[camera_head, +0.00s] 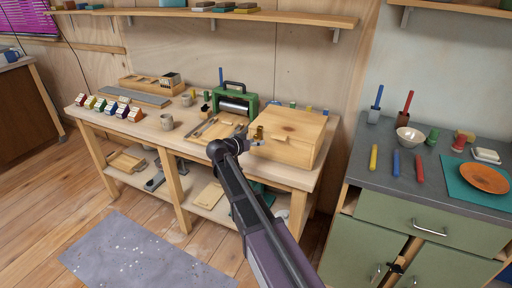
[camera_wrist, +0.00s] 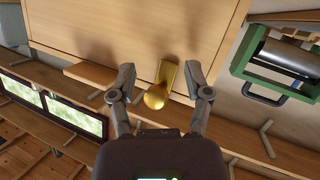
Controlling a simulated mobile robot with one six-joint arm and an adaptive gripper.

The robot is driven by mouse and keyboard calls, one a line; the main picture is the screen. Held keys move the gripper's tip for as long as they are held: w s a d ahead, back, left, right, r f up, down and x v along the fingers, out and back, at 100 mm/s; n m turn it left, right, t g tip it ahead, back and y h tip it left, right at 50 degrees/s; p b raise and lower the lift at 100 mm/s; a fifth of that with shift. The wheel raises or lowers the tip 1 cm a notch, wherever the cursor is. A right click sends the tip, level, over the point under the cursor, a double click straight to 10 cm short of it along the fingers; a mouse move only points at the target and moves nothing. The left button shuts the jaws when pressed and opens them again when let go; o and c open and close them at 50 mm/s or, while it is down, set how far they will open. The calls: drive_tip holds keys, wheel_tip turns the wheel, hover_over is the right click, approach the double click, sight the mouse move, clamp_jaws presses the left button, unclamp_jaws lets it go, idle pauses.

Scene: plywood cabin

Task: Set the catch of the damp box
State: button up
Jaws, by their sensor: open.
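The damp box (camera_head: 291,135) is a pale wooden box on the right end of the workbench. In the wrist view its wooden face (camera_wrist: 140,40) fills the upper part of the picture. A brass catch (camera_wrist: 160,88) with a rounded knob sits on that face; it also shows in the head view (camera_head: 258,132). My gripper (camera_wrist: 166,82) is open, with one finger on each side of the catch. Neither finger clearly touches it. In the head view my gripper (camera_head: 247,140) is at the box's front left, and my arm hides part of the bench.
A green press (camera_head: 237,102) with a roller stands just left of the box. A wooden ledge (camera_wrist: 90,73) projects from the box beside the catch. Cups and small coloured blocks stand farther left on the workbench (camera_head: 185,135). A grey counter (camera_head: 440,180) holds several items at right.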

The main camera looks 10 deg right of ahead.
drive_tip(key=shift+f+m+t+h+b, duration=0.2)
drive_tip(key=shift+f+t+h+b, duration=0.25)
drive_tip(key=shift+b, duration=0.95)
drive_tip(key=shift+f+m+t+h+b, duration=0.25)
drive_tip(key=shift+t+h+b, duration=0.4)
drive_tip(key=shift+b, duration=0.7)
drive_tip(key=shift+s+a, duration=0.1)
drive_tip(key=v, duration=1.4)
drive_tip(key=s+d+f+n+g+y+b, duration=0.1)
drive_tip(key=s+d+f+g+y+b, duration=0.1)
drive_tip(key=f, duration=0.5)
drive_tip(key=s+d+f+n+g+y+b, duration=0.1)
drive_tip(key=s+d+f+g+y+b, duration=0.1)
drive_tip(key=d+f, duration=0.4)
drive_tip(key=s+d+f+n+g+y+b, duration=0.2)
drive_tip(key=s+f, duration=0.4)
drive_tip(key=f, duration=0.3)
drive_tip(key=d+g+b, duration=0.1)
drive_tip(key=d+b, duration=0.1)
drive_tip(key=shift+d+b, duration=0.25)
drive_tip(key=shift+b, duration=0.15)
drive_tip(key=shift+s+f, duration=0.1)
